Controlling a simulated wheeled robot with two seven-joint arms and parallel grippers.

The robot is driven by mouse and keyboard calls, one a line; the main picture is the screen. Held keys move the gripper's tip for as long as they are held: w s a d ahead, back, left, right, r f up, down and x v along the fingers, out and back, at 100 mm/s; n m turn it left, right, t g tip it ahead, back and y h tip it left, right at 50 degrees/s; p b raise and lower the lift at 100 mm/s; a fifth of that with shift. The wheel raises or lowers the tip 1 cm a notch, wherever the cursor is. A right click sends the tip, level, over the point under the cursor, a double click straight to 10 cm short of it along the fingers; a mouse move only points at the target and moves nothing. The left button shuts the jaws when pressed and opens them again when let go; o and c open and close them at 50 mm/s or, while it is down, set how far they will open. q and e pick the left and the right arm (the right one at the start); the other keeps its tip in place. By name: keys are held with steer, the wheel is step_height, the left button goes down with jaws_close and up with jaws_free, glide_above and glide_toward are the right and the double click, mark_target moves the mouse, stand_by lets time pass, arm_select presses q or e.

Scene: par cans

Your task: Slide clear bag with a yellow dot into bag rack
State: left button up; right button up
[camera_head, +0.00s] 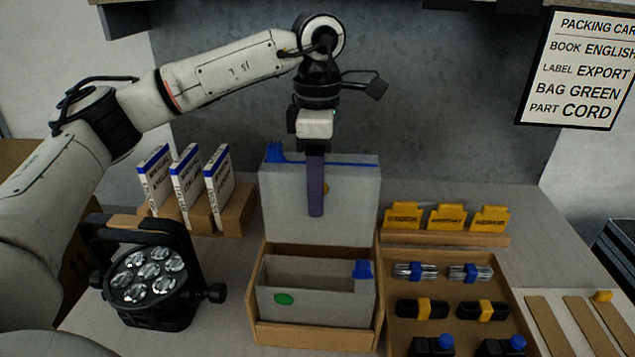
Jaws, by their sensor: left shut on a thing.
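A clear, greyish bag (350,215) with a blue strip along its top and a blue slider at its upper left stands upright at the back of the wooden bag rack (313,336). A yellow dot on it is partly hidden behind my left gripper (316,212). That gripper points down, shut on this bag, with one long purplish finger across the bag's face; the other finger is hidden. The bag's lower edge is at the rack's rear edge; I cannot tell whether it is inside. A second bag with a green dot (284,299) sits in the rack's front. My right gripper is out of view.
A black par can (150,280) stands left of the rack. Several white-and-blue booklets (187,180) stand in a wooden holder behind it. Yellow labels (445,217) and a wooden parts tray (450,283) are close on the right. A packing card (580,68) hangs on the wall.

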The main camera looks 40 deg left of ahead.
arm_select(q)
steer(key=shift+f+b, duration=1.35)
steer(key=shift+f, duration=0.6)
steer(key=shift+f+b, duration=0.55)
steer(key=shift+f, duration=0.35)
steer(key=shift+f+b, duration=0.35)
steer(key=shift+f, duration=0.55)
steer(key=o, duration=1)
steer(key=shift+o, duration=0.2)
